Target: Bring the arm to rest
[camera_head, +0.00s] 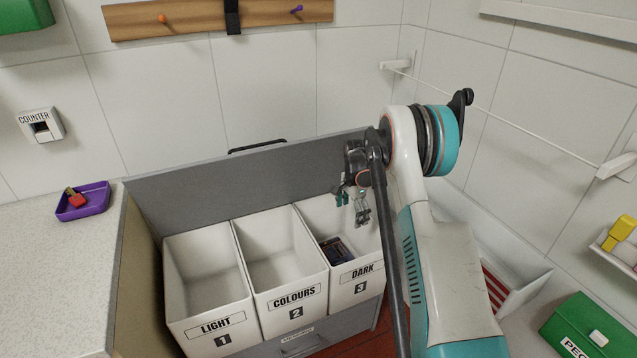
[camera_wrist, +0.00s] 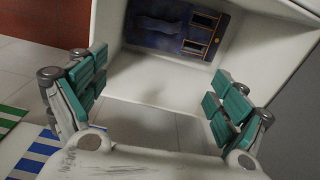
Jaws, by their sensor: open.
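My gripper (camera_head: 352,197) hangs over the DARK bin (camera_head: 354,289), numbered 3, at the back of its opening. In the wrist view my gripper (camera_wrist: 158,105) is open, its two teal-padded fingers wide apart with nothing between them. A dark blue folded item with orange-brown trim (camera_wrist: 178,27) lies in the bin, apart from the fingers; it also shows in the head view (camera_head: 337,251). My arm comes in from the right side of the head view, and part of the bin's right side is hidden behind it.
The LIGHT bin (camera_head: 212,331) and COLOURS bin (camera_head: 293,302) stand to the left and look empty. A grey panel (camera_head: 190,205) rises behind the bins. A purple tray (camera_head: 98,207) holds a red item on the left counter. A green box (camera_head: 590,332) is at lower right.

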